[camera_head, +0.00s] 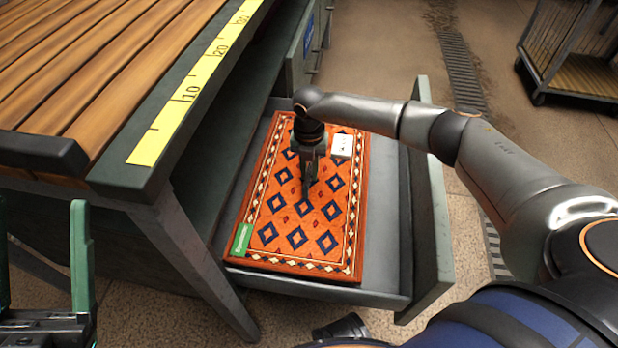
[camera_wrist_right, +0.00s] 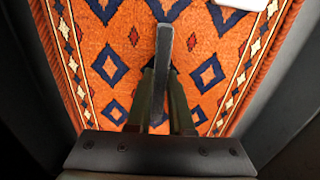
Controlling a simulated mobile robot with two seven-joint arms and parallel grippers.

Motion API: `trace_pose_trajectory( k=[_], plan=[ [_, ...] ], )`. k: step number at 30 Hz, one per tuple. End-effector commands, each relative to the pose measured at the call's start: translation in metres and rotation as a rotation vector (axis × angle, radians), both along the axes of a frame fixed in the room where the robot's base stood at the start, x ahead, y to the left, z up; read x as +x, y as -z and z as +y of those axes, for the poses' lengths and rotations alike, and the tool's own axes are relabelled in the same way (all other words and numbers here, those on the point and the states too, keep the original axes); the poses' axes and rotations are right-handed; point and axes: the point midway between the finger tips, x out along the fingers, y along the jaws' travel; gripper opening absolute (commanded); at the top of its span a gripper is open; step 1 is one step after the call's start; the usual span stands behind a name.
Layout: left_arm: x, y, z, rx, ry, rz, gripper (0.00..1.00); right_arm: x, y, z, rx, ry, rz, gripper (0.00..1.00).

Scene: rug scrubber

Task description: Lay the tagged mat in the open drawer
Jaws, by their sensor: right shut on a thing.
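The tagged mat (camera_head: 326,215) is orange with blue diamonds, a white tag (camera_head: 341,145) near its far right corner and a green label at its near left corner. It lies flat within the open drawer (camera_head: 437,250), under the bench. My right gripper (camera_head: 309,178) points down at the mat's middle. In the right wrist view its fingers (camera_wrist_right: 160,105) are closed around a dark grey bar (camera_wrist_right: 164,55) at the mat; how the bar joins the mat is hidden. My left gripper (camera_head: 42,215) is open and empty at the left edge.
The slatted wooden bench (camera_head: 75,65) with a yellow ruler strip (camera_head: 195,80) stands over the drawer's left side. A wheeled cart (camera_head: 575,60) stands at the far right. A floor drain (camera_head: 460,70) runs behind the drawer; the floor around it is clear.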

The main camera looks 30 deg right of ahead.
Motion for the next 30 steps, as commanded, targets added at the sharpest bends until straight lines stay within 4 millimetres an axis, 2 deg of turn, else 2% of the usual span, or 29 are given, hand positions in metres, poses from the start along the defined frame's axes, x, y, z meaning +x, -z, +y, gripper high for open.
trace_pose_trajectory(
  k=[1, 3, 11, 22, 23, 30],
  plan=[
    [0.0, 0.008, -0.001, 0.005, -0.001, 0.001, 0.7, 0.001, 0.012, 0.0, 0.001, 0.0, -0.002, 0.0],
    [0.0, 0.01, -0.001, 0.01, -0.003, 0.0, 0.7, 0.001, 0.016, 0.0, 0.001, 0.001, -0.003, 0.0],
    [0.0, 0.009, -0.001, 0.011, -0.004, 0.001, 0.7, 0.001, 0.015, 0.0, 0.002, 0.0, -0.004, 0.0],
    [0.0, 0.015, -0.002, 0.015, -0.004, 0.002, 0.7, 0.001, 0.026, 0.001, 0.002, 0.0, -0.004, 0.0],
    [0.0, 0.015, -0.002, 0.015, -0.004, 0.002, 0.7, 0.0, 0.028, 0.0, 0.002, 0.0, -0.001, 0.21],
    [0.0, 0.014, -0.002, 0.014, -0.005, 0.003, 0.7, 0.0, 0.027, 0.0, 0.001, 0.0, -0.001, 0.48]
  ],
)
